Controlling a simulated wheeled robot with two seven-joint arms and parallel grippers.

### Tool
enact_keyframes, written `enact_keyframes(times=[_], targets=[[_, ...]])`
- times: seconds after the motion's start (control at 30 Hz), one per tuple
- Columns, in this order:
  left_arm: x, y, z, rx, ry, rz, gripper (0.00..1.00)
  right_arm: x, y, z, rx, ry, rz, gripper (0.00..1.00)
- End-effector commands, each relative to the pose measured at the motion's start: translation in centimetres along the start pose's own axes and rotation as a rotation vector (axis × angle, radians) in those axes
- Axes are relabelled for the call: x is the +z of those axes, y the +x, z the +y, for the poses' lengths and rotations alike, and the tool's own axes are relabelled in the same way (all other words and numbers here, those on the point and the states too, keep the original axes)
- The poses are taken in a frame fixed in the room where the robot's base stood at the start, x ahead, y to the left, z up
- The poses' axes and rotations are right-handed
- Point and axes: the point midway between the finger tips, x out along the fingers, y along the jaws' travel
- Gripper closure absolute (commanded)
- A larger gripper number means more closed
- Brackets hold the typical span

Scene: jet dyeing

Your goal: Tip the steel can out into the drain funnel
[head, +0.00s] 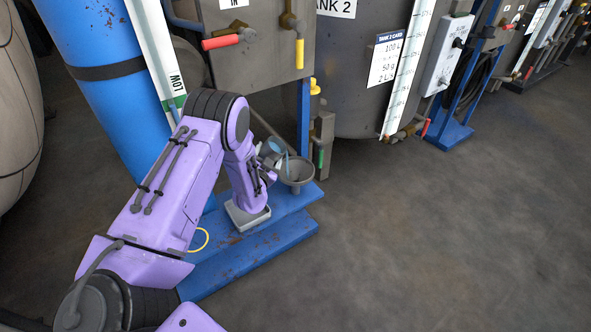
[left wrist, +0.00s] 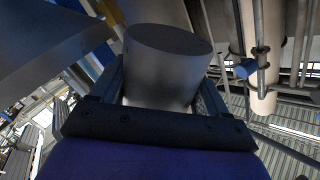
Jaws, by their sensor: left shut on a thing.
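My left gripper (head: 266,166) is shut on the steel can and holds it beside the drain funnel. The can (head: 271,150) is tilted toward the right, and light blue liquid shows at its mouth and in a thin stream toward the funnel. The grey drain funnel (head: 297,174) stands at the right end of the blue platform, just right of and below the can. In the left wrist view the can (left wrist: 166,75) is a dark grey cylinder between the two fingers (left wrist: 160,100). My purple arm partly hides the can in the head view. My right gripper is not in view.
A pale tray (head: 236,219) lies on the blue platform (head: 262,248) below my left wrist. A box with red (head: 221,42) and yellow (head: 299,53) valve handles hangs above. Tank 2 (head: 345,70) stands behind. The floor to the right is clear.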

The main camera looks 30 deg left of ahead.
Motion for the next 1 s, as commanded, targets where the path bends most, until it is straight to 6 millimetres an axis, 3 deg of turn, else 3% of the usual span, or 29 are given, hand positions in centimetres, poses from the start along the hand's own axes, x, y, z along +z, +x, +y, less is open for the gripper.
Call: enact_keyframes(times=[1.0], targets=[[-0.67, 0.00, -0.13, 0.000, 0.111, -0.014, 0.65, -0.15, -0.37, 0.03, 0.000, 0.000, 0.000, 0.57]])
